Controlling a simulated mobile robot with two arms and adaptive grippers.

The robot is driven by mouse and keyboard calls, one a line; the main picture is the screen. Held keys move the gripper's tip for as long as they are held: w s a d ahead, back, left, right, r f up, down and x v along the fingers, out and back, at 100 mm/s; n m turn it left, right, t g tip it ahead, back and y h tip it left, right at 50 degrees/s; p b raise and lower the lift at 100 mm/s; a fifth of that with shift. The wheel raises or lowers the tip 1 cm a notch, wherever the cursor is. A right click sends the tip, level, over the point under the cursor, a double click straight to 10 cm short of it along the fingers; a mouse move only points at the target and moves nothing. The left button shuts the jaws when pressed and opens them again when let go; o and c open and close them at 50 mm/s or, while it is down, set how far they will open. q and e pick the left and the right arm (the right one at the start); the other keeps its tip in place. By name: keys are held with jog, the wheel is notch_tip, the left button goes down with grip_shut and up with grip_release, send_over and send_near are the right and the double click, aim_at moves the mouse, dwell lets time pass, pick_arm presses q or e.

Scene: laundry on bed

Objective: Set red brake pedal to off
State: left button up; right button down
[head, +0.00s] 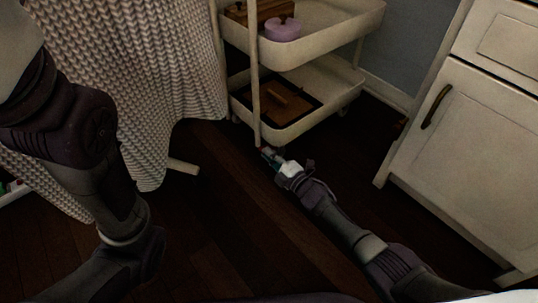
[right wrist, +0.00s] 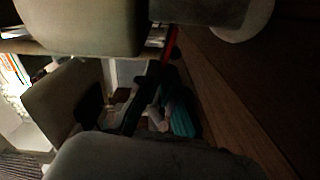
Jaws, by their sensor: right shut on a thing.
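The white cart (head: 310,50) stands at the top middle of the head view. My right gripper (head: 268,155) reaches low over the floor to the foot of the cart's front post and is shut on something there. In the right wrist view, a thin red piece (right wrist: 171,42), which looks like the red brake pedal, shows beside a large grey block that partly hides it. Whether the pedal is up or down cannot be told. My left arm hangs at the left of the head view, and its gripper is out of view.
A knitted blanket (head: 150,75) hangs down left of the cart. A white cabinet (head: 455,130) stands at the right. A purple pot (head: 282,28) sits on the cart's upper shelf, a dark tray (head: 278,103) on its lower one. The dark wooden floor (head: 215,230) is open in front.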

dwell(0.3)
jog(key=c, duration=1.3)
grip_release()
jog(key=shift+r, duration=0.15)
